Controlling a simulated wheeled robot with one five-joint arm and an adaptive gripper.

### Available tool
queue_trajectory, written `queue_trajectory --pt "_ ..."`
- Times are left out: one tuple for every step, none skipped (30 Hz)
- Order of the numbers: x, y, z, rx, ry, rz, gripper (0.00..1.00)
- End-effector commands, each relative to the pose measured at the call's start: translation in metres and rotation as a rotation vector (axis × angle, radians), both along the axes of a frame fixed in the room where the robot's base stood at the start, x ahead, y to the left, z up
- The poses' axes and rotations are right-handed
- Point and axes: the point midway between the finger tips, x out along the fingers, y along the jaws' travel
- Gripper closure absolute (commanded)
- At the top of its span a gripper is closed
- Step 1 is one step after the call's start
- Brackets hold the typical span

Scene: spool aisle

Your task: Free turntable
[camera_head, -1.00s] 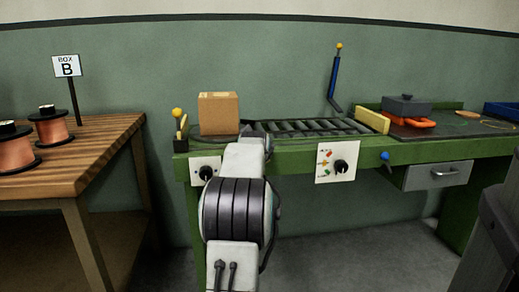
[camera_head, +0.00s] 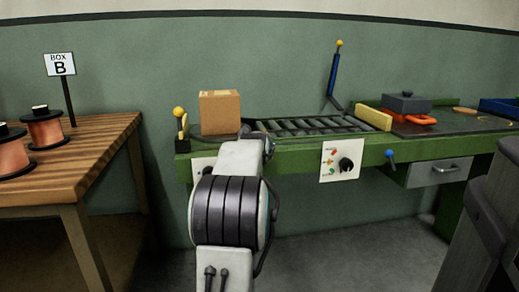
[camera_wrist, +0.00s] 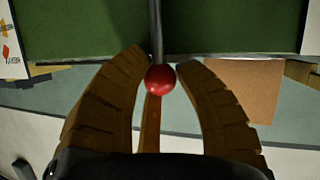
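A cardboard box (camera_head: 220,112) stands on the dark turntable (camera_head: 208,138) at the left end of the green bench (camera_head: 400,152). In the wrist view, a red ball knob (camera_wrist: 160,79) on a thin grey rod (camera_wrist: 156,30) sticks out from the bench's green side. My gripper (camera_wrist: 163,60) has its tan fingers spread on both sides of the knob, with another finger behind it. Gaps show between the side fingers and the knob. The box also shows in the wrist view (camera_wrist: 243,88). In the head view my arm hides the gripper and the knob.
A roller conveyor (camera_head: 310,126) runs right from the box. A yellow-knobbed lever (camera_head: 180,118) stands at the bench's left end. A dial panel (camera_head: 341,161) and blue knob (camera_head: 390,154) are on the front. A wooden table (camera_head: 85,155) with copper spools (camera_head: 44,130) stands left.

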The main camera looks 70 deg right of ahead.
Motion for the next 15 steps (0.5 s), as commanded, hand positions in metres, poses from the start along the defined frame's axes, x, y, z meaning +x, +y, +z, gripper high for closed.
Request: queue_trajectory --pt "0.0002 0.0002 0.0036 -0.007 -0.002 0.0 0.68" --pt "0.0002 0.0002 0.0032 -0.006 -0.002 0.0 0.65" --pt "0.0002 0.0002 0.0025 -0.004 -0.001 0.0 0.61" --pt "0.0001 0.0002 0.0021 -0.003 -0.001 0.001 0.59" --pt "0.0001 0.0002 0.0016 -0.002 -0.001 0.0 0.56" --pt "0.0 0.0002 0.001 -0.001 0.0 0.0 0.52" --pt "0.0 0.0002 0.0006 0.0 0.0 0.0 0.5" --pt "0.0 0.0002 0.0003 0.001 0.0 0.0 0.48" --pt "0.0 0.0002 0.0 0.002 0.001 0.0 0.48" --pt "0.0 0.0002 -0.0003 0.002 0.001 0.0 0.48" --pt "-0.0001 0.0003 -0.0005 0.003 0.001 0.0 0.48" --pt "-0.0002 0.0002 -0.0008 0.003 0.001 0.0 0.48" --pt "-0.0001 0.0002 -0.001 0.004 0.001 0.0 0.48" --pt "-0.0002 0.0004 -0.001 0.004 0.001 0.0 0.48" --pt "-0.0003 0.0007 -0.001 0.004 0.001 0.0 0.48"
